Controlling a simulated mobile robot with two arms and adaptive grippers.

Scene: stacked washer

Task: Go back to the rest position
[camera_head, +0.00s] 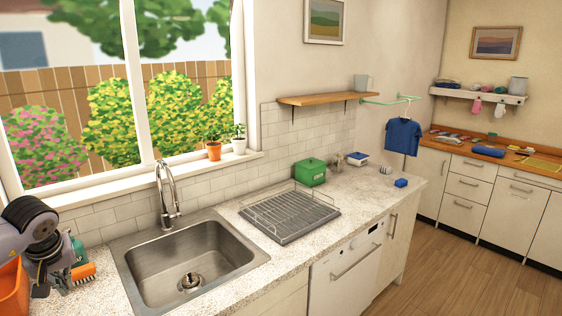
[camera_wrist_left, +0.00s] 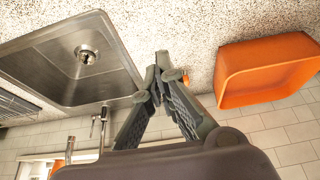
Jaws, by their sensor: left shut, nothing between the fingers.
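My left gripper (camera_head: 44,278) hangs over the counter at the far left of the head view, between an orange bin and the sink. In the left wrist view its fingers (camera_wrist_left: 156,78) come together at the tips and hold nothing. The wrist view looks down on the speckled counter, with the sink to the left and the bin to the right. My right gripper is in neither view.
The orange bin (camera_head: 12,290), an orange brush (camera_head: 83,271) and a teal bottle (camera_head: 79,248) crowd around the left gripper. The steel sink (camera_head: 190,262) and tall faucet (camera_head: 166,195) are to its right. A dish rack (camera_head: 290,213) stands farther along.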

